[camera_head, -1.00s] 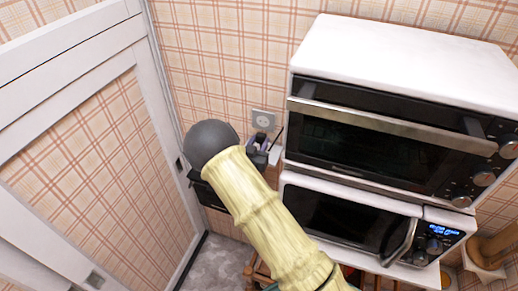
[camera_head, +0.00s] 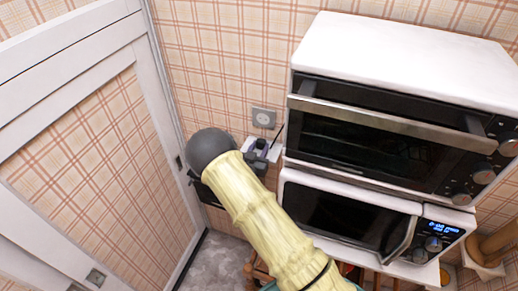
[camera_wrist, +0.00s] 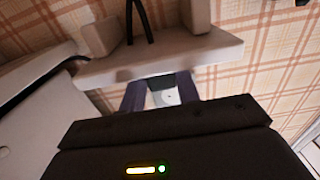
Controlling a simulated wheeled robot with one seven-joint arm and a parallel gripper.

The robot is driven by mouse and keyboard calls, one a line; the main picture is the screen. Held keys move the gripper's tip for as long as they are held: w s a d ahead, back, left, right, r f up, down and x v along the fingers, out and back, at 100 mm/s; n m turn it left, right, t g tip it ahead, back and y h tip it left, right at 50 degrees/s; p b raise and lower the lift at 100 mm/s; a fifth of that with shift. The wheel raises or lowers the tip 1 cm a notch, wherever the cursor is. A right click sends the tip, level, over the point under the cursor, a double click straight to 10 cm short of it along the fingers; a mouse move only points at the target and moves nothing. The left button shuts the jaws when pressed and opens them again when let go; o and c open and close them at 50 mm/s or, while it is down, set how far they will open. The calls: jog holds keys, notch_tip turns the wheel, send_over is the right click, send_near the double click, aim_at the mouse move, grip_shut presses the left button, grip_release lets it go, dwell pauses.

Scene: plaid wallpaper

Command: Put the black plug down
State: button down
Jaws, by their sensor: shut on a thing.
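My gripper (camera_wrist: 161,88) is shut on a small dark thing, which looks to be the black plug (camera_wrist: 165,81), between its two dark fingers in the wrist view. In the head view, my gripper (camera_head: 257,148) is small and partly hidden beyond my arm. It is at the small white shelf (camera_head: 273,157), below the wall socket (camera_head: 263,118). The shelf also shows in the wrist view (camera_wrist: 215,52), just beyond the fingertips. I cannot tell whether the plug touches it.
A black-fronted oven (camera_head: 380,145) stands on top of a microwave (camera_head: 340,215) at the right, close to the shelf. A white panelled door (camera_head: 85,165) is at the left. Dark cables (camera_wrist: 138,20) rise beyond the shelf in the wrist view.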

jog(key=shift+f, duration=0.2)
jog(key=c, duration=1)
grip_release()
jog(key=shift+r, duration=0.15)
jog(key=shift+r+p, duration=0.45)
jog(key=shift+p, duration=0.1)
jog(key=b+v, duration=0.5)
jog(key=v, duration=0.7)
